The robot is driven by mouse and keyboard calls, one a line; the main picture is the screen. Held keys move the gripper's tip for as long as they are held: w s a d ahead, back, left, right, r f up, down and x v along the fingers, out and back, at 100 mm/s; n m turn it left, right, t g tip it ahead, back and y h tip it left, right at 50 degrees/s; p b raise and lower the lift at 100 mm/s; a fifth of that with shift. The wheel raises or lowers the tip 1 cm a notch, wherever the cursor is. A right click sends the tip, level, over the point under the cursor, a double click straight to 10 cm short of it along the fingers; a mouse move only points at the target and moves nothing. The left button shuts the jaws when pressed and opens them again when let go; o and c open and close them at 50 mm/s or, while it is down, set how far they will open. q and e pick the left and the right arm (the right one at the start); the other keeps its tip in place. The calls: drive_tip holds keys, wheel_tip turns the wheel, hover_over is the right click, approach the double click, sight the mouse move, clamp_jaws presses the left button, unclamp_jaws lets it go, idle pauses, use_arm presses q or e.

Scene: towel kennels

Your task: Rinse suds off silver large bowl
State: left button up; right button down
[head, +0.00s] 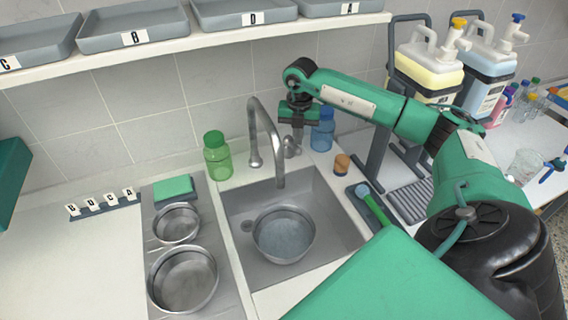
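A silver bowl (284,234) sits in the sink (340,222), below and in front of the faucet (266,135). Its inside looks bluish; I cannot tell whether that is water or suds. Two more silver bowls, a larger one (183,280) and a smaller one (176,223), stand on the grey drainboard to the left. My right gripper (297,138) points down behind the sink, just right of the faucet spout, at the small faucet handle (291,149). I cannot tell whether its fingers touch or grasp the handle. My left gripper is not in view.
A green bottle (217,158) and a blue bottle (322,132) stand behind the sink. A green sponge (173,188) lies behind the smaller bowl. A brush (372,203) lies right of the sink. Large jugs (428,70) stand right. The left counter is mostly clear.

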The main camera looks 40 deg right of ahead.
wheel_tip(320, 180, up, 6)
drive_tip(key=s+p, duration=0.3)
drive_tip(key=shift+a+p, duration=0.3)
drive_tip(key=shift+a, duration=0.15)
drive_tip(key=shift+w+f, duration=0.15)
